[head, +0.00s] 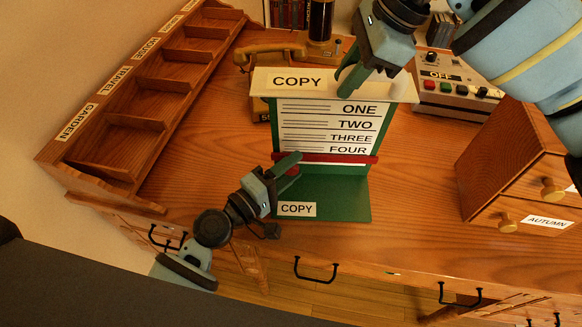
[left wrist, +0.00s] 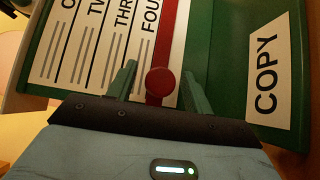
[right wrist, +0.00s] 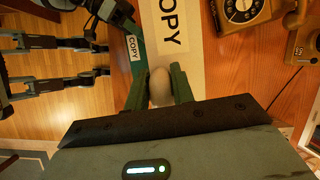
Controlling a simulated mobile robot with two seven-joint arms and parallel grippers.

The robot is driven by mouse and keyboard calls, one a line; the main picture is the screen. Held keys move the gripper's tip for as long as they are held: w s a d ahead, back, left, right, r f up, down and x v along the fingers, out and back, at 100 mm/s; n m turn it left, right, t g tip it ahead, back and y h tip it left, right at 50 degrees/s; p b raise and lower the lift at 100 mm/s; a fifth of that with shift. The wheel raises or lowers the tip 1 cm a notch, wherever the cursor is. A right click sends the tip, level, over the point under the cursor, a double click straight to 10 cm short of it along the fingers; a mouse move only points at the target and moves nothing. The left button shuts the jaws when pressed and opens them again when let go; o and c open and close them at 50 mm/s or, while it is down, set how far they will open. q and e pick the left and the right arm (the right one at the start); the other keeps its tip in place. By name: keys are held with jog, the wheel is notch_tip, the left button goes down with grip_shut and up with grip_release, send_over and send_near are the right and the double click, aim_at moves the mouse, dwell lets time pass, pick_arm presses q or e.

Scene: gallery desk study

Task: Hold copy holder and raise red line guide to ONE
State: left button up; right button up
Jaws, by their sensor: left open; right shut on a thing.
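The green copy holder (head: 345,200) stands on the desk with a sheet listing ONE, TWO, THREE and FOUR. Its red line guide (head: 340,158) lies across the sheet just below FOUR. My left gripper (head: 288,171) is at the guide's left end. In the left wrist view its open fingers (left wrist: 160,88) stand either side of the guide's round red knob (left wrist: 160,80), with gaps on both sides. My right gripper (head: 372,82) is at the holder's cream top bar (head: 262,84). In the right wrist view it is shut on a pale round knob (right wrist: 160,86).
A wooden sorting rack (head: 140,90) stands at the left. A telephone (head: 268,52) is behind the holder. A control box (head: 455,88) and a small drawer cabinet (head: 515,170) are at the right. Bare desk lies between holder and cabinet.

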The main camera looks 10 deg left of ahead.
pick_arm(q)
jog(key=shift+w+d, duration=0.15)
pick_arm(e)
jog(key=shift+f, duration=0.2)
pick_arm(q)
grip_shut()
jog(key=r, duration=0.8)
jog(key=s+r, duration=0.1)
jog(key=r, duration=0.3)
grip_release()
pick_arm(e)
jog(key=shift+r, duration=0.1)
pick_arm(q)
jog(key=v, duration=1.2)
